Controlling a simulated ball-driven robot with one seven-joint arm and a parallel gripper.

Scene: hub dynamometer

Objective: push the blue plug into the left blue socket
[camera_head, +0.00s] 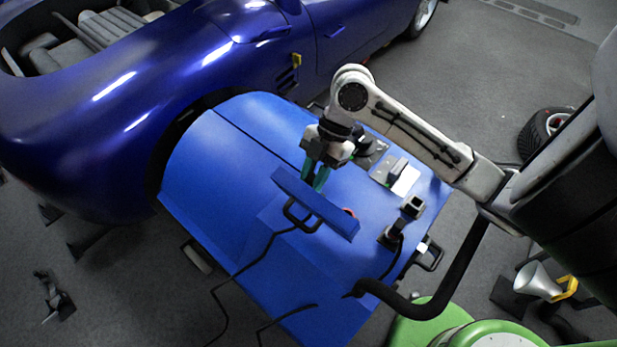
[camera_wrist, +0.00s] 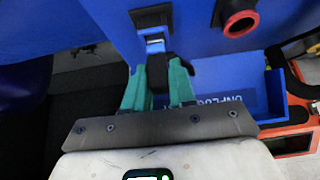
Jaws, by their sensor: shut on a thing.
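My gripper (camera_head: 319,178) has green fingers and reaches down behind the raised blue panel (camera_head: 325,208) on the blue dynamometer unit. In the wrist view my gripper (camera_wrist: 160,72) is shut on the plug (camera_wrist: 155,45), which shows a blue-grey front and a dark body between the fingers. The plug's front points at a dark-framed rectangular socket (camera_wrist: 151,16) on the blue wall, close to it and roughly in line. I cannot tell whether the plug's front touches or enters the socket. The head view hides the plug and socket behind the panel and fingers.
A red-ringed round port (camera_wrist: 241,23) sits right of the socket. A blue ledge with a partly hidden label (camera_wrist: 225,105) lies below it. On the unit are a small dark box (camera_head: 412,206) and a pale plate (camera_head: 405,179). A blue car (camera_head: 130,85) stands behind.

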